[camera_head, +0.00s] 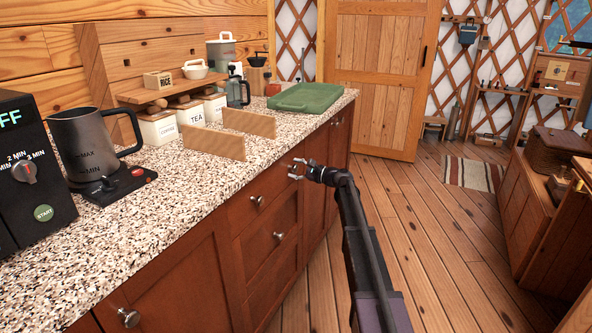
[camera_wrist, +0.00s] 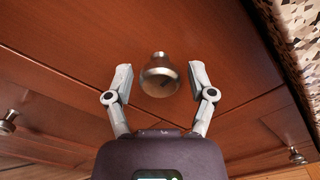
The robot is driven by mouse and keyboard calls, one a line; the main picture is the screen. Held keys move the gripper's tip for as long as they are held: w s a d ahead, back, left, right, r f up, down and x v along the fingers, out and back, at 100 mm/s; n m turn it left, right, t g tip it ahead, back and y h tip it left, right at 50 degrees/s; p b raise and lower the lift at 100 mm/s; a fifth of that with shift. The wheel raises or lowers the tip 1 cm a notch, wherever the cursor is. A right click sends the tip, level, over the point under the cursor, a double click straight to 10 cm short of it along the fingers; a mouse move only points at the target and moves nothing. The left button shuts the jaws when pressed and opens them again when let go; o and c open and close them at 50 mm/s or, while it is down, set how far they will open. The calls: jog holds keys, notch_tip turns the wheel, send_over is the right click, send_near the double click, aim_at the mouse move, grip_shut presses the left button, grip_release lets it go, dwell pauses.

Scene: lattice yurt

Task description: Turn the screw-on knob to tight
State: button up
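A round metal screw-on knob (camera_wrist: 160,79) stands out from a reddish-brown cabinet front in the wrist view. My gripper (camera_wrist: 160,73) is open, with one finger on each side of this knob and a visible gap to each. The knob's tip lies roughly level with the fingertips; I cannot tell its exact depth. In the head view my gripper (camera_head: 295,169) is beside the cabinet front, below the counter edge. The knob between the fingers cannot be made out clearly there. No mark shows how tight it is.
Other knobs (camera_head: 257,201) sit on the same cabinet front, and one shows at the left of the wrist view (camera_wrist: 8,121). The speckled countertop (camera_head: 190,195) overhangs above, holding a dark kettle (camera_head: 85,140) and a green tray (camera_head: 305,97). The wooden floor (camera_head: 440,240) is open to the right.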

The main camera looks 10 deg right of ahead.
jog(key=shift+d, duration=0.1)
dwell(0.3)
jog(key=v, duration=1.2)
dwell(0.3)
jog(key=s+a+f+n+g+h, duration=0.35)
jog(key=s+a+f+n, duration=0.2)
jog(key=s, duration=0.35)
jog(key=s+a+f+n+g+h, duration=0.2)
jog(key=s+a+f+n+g, duration=0.2)
jog(key=s+a+f, duration=0.45)
jog(key=s+d+f+n+g+h, duration=0.1)
jog(key=s+d+f+n+h, duration=0.2)
jog(key=s, duration=0.7)
jog(key=s+d+f+n+g+h, duration=0.15)
jog(key=s+n+h, duration=0.35)
jog(key=s, duration=0.5)
notch_tip(320, 180, up, 31)
jog(key=s+m+h+p, duration=0.1)
jog(key=p, duration=3)
jog(key=shift+g, duration=0.3)
